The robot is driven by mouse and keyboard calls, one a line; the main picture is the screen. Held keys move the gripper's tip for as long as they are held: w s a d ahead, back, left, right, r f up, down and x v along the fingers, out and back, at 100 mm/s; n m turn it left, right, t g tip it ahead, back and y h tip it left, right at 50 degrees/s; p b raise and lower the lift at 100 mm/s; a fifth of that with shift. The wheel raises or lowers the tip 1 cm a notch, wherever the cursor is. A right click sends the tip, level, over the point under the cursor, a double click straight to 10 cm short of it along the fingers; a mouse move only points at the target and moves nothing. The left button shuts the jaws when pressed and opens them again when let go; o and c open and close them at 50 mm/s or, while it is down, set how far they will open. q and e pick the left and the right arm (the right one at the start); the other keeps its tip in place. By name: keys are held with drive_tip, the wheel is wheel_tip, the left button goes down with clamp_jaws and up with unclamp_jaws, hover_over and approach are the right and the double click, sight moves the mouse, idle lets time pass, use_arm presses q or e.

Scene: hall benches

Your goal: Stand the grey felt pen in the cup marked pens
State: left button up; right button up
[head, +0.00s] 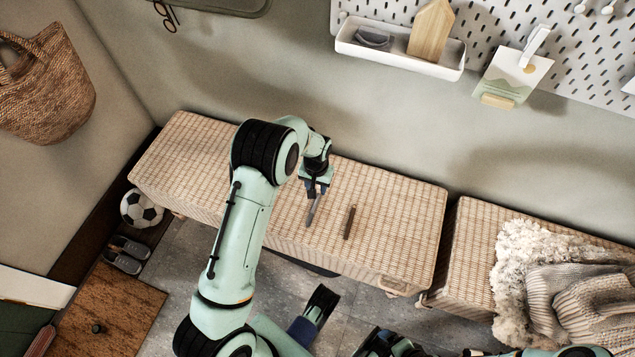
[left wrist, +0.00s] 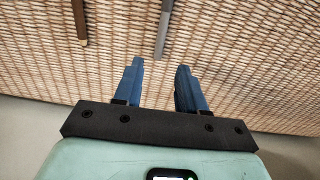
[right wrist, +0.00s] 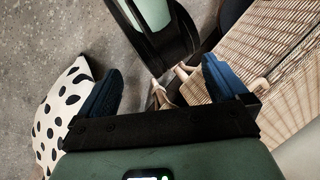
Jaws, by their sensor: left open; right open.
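The grey felt pen (head: 314,210) lies on the woven bench (head: 390,190), near its front edge. My left gripper (head: 316,190) is open just behind it, with the pen's upper end close to the fingers. In the left wrist view the grey pen (left wrist: 164,28) points toward the gap between the open fingers of that gripper (left wrist: 160,66); nothing is held. A dark brown pen (head: 349,222) lies to the right, also in the left wrist view (left wrist: 80,22). My right gripper (right wrist: 161,70) is open and empty, low near the floor. I cannot make out a cup marked pens.
A white tray (head: 400,58) hangs on the pegboard (head: 575,50) above the bench. A second bench with a fluffy throw (head: 520,262) and knit blanket (head: 585,300) is at right. A ball (head: 141,208) and shoes (head: 125,254) sit left. A spotted cushion (right wrist: 62,112) lies by my right gripper.

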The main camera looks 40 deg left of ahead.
sight(317, 200)
use_arm(q)
wheel_tip(317, 200, down, 6)
drive_tip(key=b, duration=0.3)
drive_tip(key=shift+f+b, duration=0.2)
drive_tip(key=shift+b, duration=0.15)
drive_tip(key=shift+f+b, duration=0.6)
drive_tip(key=shift+f, duration=0.45)
use_arm(e)
drive_tip(key=w+d+f+t+h, duration=0.1)
drive_tip(key=w+d+f+t, duration=0.1)
drive_tip(key=w+d+f, duration=0.2)
drive_tip(key=shift+w+f+m, duration=0.3)
drive_tip(key=shift+w+f, duration=0.7)
drive_tip(key=shift+w, duration=0.55)
use_arm(q)
clamp_jaws()
drive_tip(key=shift+r, duration=0.15)
use_arm(e)
drive_tip(key=shift+a+r, duration=0.1)
drive_tip(key=shift+r, duration=0.05)
use_arm(q)
wheel_tip(317, 200, up, 8)
drive_tip(key=p, duration=0.5)
use_arm(e)
drive_tip(key=shift+r, duration=2.95)
